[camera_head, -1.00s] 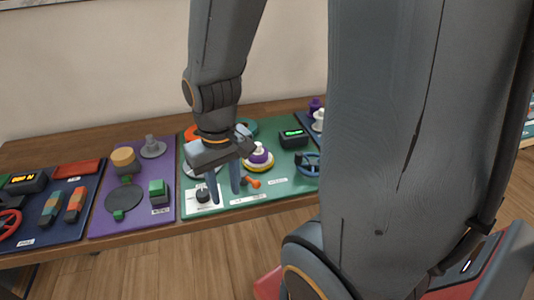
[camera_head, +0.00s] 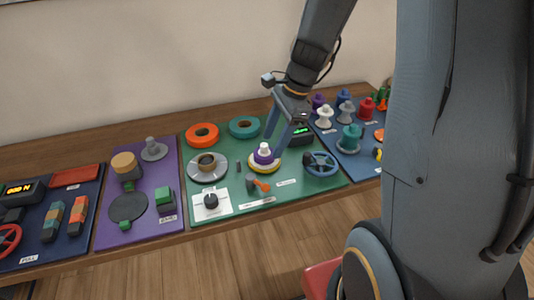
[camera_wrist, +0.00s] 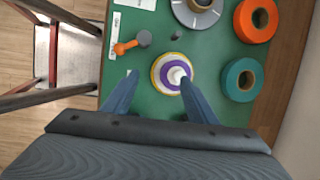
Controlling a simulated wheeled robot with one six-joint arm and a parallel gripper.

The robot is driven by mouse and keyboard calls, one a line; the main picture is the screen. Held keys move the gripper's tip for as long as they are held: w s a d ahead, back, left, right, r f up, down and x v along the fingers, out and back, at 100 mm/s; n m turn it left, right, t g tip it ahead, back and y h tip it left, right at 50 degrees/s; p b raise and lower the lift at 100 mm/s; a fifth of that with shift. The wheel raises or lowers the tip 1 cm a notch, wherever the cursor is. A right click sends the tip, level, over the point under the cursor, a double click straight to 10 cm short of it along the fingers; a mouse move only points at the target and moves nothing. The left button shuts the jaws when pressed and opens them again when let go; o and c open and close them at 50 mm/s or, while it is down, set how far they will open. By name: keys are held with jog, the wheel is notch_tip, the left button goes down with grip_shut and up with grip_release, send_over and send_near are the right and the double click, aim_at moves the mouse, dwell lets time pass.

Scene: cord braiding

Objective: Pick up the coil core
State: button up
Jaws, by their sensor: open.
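On the green board, a round stacked piece (camera_head: 264,154) with a white peg on top, a purple ring and a yellow rim stands upright. It may be the coil core; no readable label confirms this. My gripper (camera_head: 273,146) is open and empty, pointing down over this piece. In the wrist view the piece (camera_wrist: 168,75) shows between the fingertips of my gripper (camera_wrist: 160,77), with the white peg nearer the right finger. I cannot tell whether a finger touches it.
An orange ring (camera_head: 202,134), a teal ring (camera_head: 244,126) and a grey disc with a brown cup (camera_head: 208,164) lie on the green board (camera_head: 228,205). A blue wheel (camera_head: 321,164), black display (camera_head: 301,139) and orange-handled lever (camera_head: 261,185) are close to the piece.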

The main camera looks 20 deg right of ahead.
aim_at(266, 145)
jog(key=w+m, duration=0.1)
jog(key=m, duration=0.1)
jog(key=w+d+m, duration=0.1)
jog(key=w+m, duration=0.1)
jog(key=shift+w+f+y, duration=0.1)
jog(key=shift+w+y, duration=0.15)
jog(key=shift+y, duration=0.15)
jog(key=shift+t, duration=0.3)
jog(key=shift+p+x, duration=0.8)
jog(key=shift+x, duration=2.85)
jog(key=c, duration=1.1)
